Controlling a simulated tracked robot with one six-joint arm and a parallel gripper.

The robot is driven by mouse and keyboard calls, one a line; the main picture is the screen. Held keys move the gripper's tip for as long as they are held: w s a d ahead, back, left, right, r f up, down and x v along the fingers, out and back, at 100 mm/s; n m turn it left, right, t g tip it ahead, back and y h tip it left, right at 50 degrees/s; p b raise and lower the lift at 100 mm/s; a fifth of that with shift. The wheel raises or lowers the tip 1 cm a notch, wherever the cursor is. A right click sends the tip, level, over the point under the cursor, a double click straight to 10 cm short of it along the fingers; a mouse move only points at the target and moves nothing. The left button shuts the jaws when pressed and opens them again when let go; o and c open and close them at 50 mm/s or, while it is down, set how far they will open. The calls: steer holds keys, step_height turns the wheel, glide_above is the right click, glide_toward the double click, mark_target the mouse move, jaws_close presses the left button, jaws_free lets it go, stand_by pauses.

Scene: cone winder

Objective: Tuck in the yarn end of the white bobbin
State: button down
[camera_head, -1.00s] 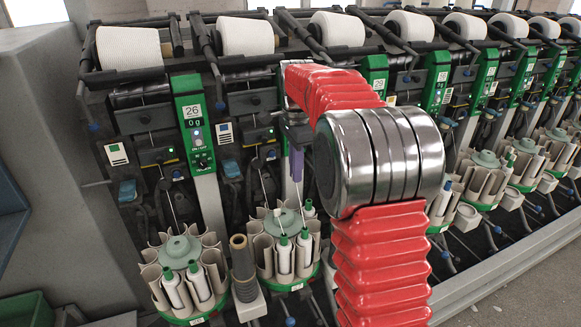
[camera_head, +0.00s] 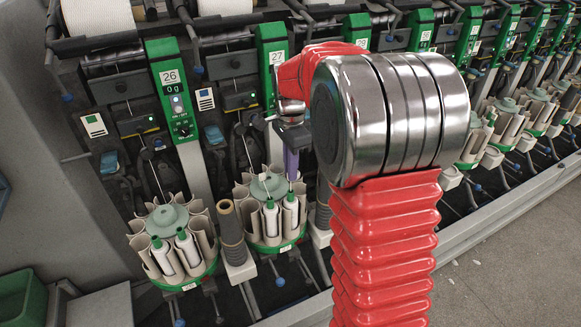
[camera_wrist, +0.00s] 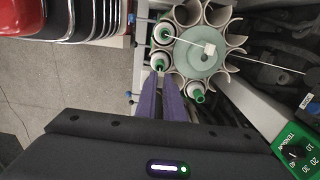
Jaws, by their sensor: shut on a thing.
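The round magazine (camera_head: 281,245) under unit 27 has a green base, beige pockets and a pale green hub. White bobbins with green tips stand in its front pockets, one at the left (camera_head: 270,222) and one at the right (camera_head: 290,212). My gripper (camera_head: 291,180) points down just above the right bobbin's tip. In the wrist view its purple fingers (camera_wrist: 163,76) end beside a green-tipped white bobbin (camera_wrist: 160,63). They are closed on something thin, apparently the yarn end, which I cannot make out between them. A white thread (camera_wrist: 260,58) runs across the hub to the right.
A second magazine (camera_head: 180,283) with white bobbins stands at the left under unit 26. A dark wound tube (camera_head: 231,235) stands between the two magazines. More winding units line the right. Grey floor (camera_head: 510,260) is open at the lower right.

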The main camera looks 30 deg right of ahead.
steer(key=shift+f, duration=0.1)
steer(key=shift+f, duration=1.75)
steer(key=shift+f, duration=0.5)
stand_by(0.5)
steer(key=c, duration=1.8)
jaws_free()
steer(key=shift+o, duration=0.6)
steer(key=o, duration=0.4)
steer(key=shift+r, duration=0.1)
